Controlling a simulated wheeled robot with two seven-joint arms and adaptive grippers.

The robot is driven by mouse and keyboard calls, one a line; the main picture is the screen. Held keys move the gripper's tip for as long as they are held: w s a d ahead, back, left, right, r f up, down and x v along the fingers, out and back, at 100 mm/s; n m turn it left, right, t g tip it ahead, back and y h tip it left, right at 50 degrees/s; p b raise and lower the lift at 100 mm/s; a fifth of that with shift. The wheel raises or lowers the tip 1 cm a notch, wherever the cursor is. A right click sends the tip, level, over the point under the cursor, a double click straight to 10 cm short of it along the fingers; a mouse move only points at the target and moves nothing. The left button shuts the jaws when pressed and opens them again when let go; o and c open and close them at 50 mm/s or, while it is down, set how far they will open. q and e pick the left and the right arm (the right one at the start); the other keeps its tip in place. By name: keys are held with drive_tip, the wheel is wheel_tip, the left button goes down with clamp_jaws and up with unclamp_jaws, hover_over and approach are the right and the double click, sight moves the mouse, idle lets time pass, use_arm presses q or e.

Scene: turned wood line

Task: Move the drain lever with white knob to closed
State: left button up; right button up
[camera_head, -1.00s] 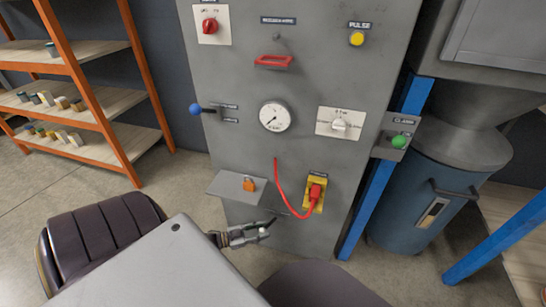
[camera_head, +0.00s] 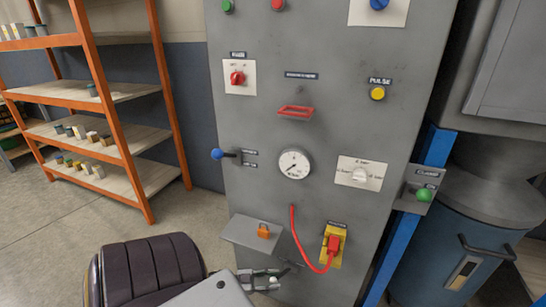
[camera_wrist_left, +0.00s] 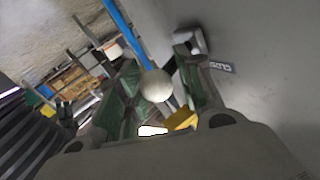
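The drain lever's white knob (camera_wrist_left: 155,87) shows large in the left wrist view, at the end of a dark arm that runs up to a mount on the grey panel. My left gripper (camera_wrist_left: 158,98) is open, with one green-padded finger on each side of the knob. A small gap seems to show at each side. In the head view my left gripper (camera_head: 268,280) is low at the panel's front, at the white knob (camera_head: 274,281), which is small and partly covered by the fingers. My right gripper is in neither current view.
A grey shelf with an orange padlock (camera_head: 263,231) juts out just above my left gripper. A red cable (camera_head: 299,247) hangs to a red plug (camera_head: 333,244) on a yellow socket at its right. A blue-knobbed lever (camera_head: 217,154) and green-knobbed lever (camera_head: 424,194) stick out higher up.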

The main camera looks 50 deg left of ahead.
use_arm(q)
drive_tip(key=o, duration=0.4)
drive_tip(key=shift+w+r, duration=0.1)
drive_tip(key=shift+w, duration=0.2)
drive_tip(key=shift+o, duration=0.2)
drive_tip(key=shift+s, duration=0.15)
drive_tip(key=shift+s, duration=0.1)
drive_tip(key=shift+s+a, duration=0.1)
drive_tip(key=v, duration=1.1)
drive_tip(key=shift+s+a, duration=0.15)
drive_tip(key=shift+s, duration=0.1)
